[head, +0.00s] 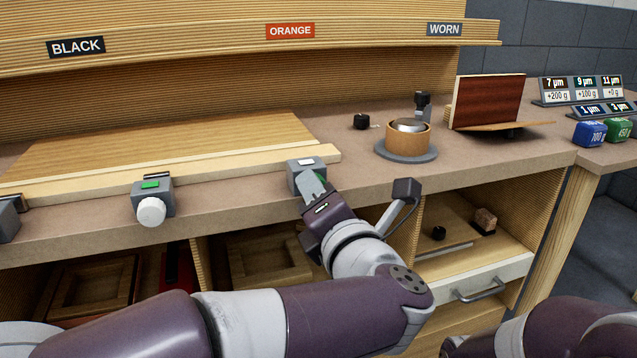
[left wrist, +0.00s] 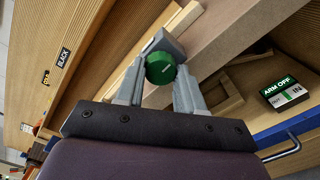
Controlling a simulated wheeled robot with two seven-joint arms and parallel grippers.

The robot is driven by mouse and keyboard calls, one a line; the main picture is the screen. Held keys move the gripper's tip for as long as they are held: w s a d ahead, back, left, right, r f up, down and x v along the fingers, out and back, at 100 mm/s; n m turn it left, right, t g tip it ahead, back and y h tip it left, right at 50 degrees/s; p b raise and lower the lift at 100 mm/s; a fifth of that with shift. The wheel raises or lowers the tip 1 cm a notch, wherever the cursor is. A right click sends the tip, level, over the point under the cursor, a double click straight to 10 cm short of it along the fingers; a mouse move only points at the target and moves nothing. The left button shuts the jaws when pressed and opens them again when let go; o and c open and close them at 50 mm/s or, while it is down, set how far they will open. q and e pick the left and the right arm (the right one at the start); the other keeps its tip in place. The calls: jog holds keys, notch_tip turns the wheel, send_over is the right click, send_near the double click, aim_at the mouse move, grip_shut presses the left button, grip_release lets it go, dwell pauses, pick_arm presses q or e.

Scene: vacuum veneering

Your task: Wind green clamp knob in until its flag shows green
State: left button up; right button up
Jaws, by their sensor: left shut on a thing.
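The green clamp knob (left wrist: 160,68) is round and sits on a grey clamp body in the left wrist view. My left gripper (left wrist: 157,88) is shut on it, one finger on each side. In the head view the left gripper (head: 313,192) is at the front of the right grey clamp (head: 304,174) on the bench edge and hides the knob. The flag (head: 306,162) on top of this clamp looks white. My right gripper is out of view.
Another clamp with a white knob (head: 151,211) and green flag (head: 151,184) sits to the left. A pale wooden bar (head: 230,164) lies along the bench. A round wooden pot (head: 408,137) stands right. An open drawer (head: 470,268) and shelf bays lie below.

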pick_arm(q)
jog(key=m+p, duration=3.2)
jog(key=p, duration=0.4)
jog(key=shift+d+r+m, duration=0.1)
jog(key=shift+m, duration=0.2)
jog(key=shift+p, duration=0.3)
jog(key=o, duration=1)
jog(key=shift+o, duration=0.2)
